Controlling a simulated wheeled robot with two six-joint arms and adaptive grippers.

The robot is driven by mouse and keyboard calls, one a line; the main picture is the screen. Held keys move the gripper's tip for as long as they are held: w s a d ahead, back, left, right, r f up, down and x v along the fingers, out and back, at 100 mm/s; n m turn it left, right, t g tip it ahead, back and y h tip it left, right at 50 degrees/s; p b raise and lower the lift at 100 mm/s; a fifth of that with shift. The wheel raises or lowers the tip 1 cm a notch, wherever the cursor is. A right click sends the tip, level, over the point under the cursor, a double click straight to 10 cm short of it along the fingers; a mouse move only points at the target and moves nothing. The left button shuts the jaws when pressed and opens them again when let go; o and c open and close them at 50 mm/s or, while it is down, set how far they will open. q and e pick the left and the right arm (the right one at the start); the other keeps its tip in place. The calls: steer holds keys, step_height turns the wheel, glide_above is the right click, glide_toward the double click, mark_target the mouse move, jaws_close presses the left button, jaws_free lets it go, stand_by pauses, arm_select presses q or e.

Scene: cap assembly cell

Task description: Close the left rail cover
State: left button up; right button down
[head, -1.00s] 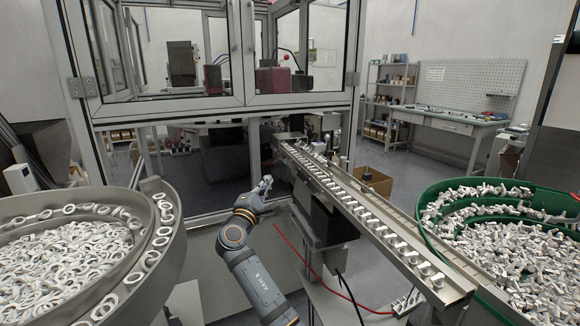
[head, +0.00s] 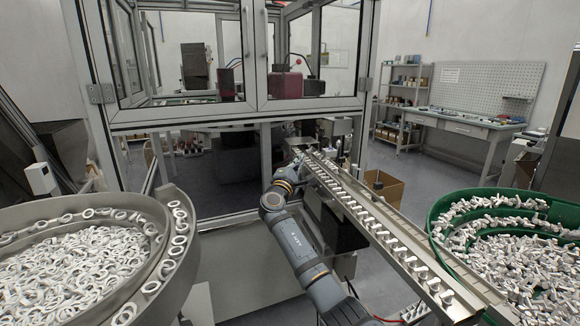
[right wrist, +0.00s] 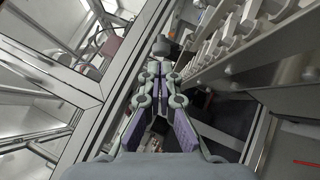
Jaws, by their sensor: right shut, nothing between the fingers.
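The long inclined rail (head: 398,228) runs from the machine's opening down to the lower right in the head view. A row of white and metallic parts lies along it, uncovered. I cannot pick out the left rail cover with certainty. My right gripper (head: 298,158) is at the rail's far upper end, on its left side, small and partly blended with the machine. In the right wrist view, the fingers (right wrist: 160,48) are closed together and empty. The rail (right wrist: 245,76) with its parts passes to their right; contact cannot be told. My left gripper is out of view.
A grey bowl feeder (head: 172,262) with ring parts stands at left, a green bowl feeder (head: 436,222) with white parts at right. The machine's framed glass doors (head: 190,113) stand behind the gripper. A cardboard box (head: 384,187) sits beyond the rail.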

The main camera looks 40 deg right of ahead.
steer(key=shift+s+d+r, duration=0.15)
steer(key=shift+d, duration=0.25)
steer(key=shift+r, duration=0.1)
steer(key=shift+r+m+p, duration=0.2)
steer(key=shift+m+p, duration=0.1)
steer(key=shift+p, duration=0.15)
